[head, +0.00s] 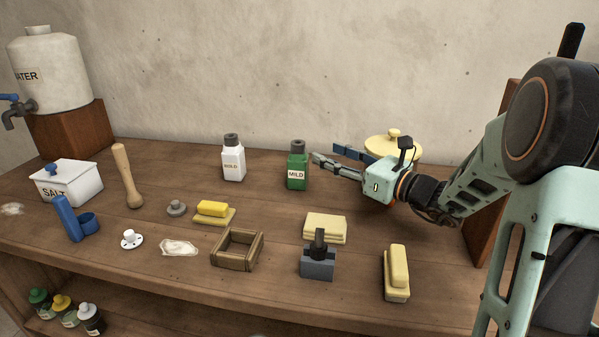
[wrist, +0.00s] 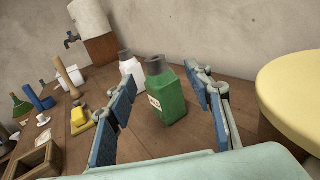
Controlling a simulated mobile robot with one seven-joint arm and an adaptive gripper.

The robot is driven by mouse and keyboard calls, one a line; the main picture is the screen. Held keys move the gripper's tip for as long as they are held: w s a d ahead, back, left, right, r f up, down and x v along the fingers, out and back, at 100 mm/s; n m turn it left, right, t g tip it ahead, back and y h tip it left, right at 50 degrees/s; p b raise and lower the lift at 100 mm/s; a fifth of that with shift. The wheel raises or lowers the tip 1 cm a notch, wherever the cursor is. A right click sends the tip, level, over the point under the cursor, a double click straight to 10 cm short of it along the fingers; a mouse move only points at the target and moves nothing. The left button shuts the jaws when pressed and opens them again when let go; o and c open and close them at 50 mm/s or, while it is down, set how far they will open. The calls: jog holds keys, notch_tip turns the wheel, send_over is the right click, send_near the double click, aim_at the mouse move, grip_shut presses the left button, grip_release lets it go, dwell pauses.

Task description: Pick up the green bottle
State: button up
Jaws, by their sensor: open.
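The green bottle (head: 297,170) stands upright on the wooden table, near the wall, with a grey cap and a label reading MILD. In the wrist view the green bottle (wrist: 169,98) is ahead, between the lines of the two blue-padded fingers. My gripper (head: 328,157) is open and to the right of the bottle in the head view, its fingers pointing left towards it. In the wrist view my gripper (wrist: 165,95) has a finger on each side of the bottle. I cannot tell whether either finger touches it.
A white bottle (head: 233,163) stands left of the green one. A pale yellow lidded pot (head: 393,146) is behind my gripper. A wooden box (head: 237,251), a grey block (head: 318,264) and butter-like blocks (head: 325,227) lie nearer the front. The table between the bottles and these is clear.

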aim_at(303, 146)
jog(key=shift+s+a+f+b+x, duration=0.1)
jog(key=shift+b+x, duration=0.15)
jog(key=shift+x, duration=1.25)
jog(key=shift+s+a+f+b+x, duration=0.15)
jog(key=shift+b+x, duration=0.15)
jog(key=shift+x, duration=1.2)
jog(key=shift+s+a+b+x, duration=0.1)
jog(key=shift+b+x, duration=0.15)
jog(key=shift+x, duration=1.3)
jog(key=shift+c, duration=0.4)
grip_shut()
jog(key=shift+r, duration=0.1)
